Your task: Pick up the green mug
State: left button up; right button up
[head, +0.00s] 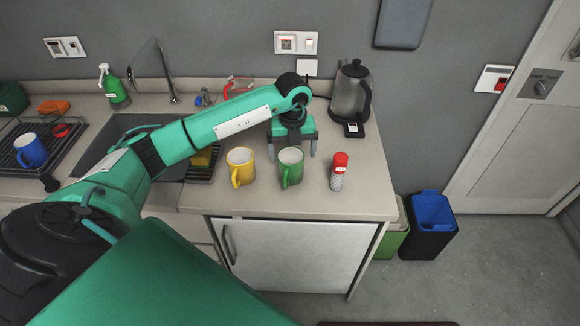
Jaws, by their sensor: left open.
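The green mug (291,168) stands upright on the counter, between a yellow mug and a red-capped canister. Its inside is pale, and its handle is toward the front left. My left gripper (292,151) is open, pointing down just behind or above the green mug, with one finger on either side of it in the picture. I cannot tell whether the fingers touch the mug. Nothing shows held in the gripper. My right gripper is not in view.
The yellow mug (240,167) stands close on the left and the red-capped canister (339,171) on the right. A kettle (350,93) is at the back right. A sink (120,140) and a rack with a blue mug (31,150) are left. Bins (428,225) stand on the floor.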

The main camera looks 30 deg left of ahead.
aim_at(291, 163)
pick_arm(q)
jog(key=f+p, duration=0.2)
jog(key=f, duration=0.3)
jog(key=shift+a+p, duration=0.2)
jog(key=shift+p, duration=0.2)
jog(key=shift+f, duration=0.5)
jog(key=shift+c, duration=0.2)
jog(key=c, duration=1.2)
jog(key=shift+r, duration=0.15)
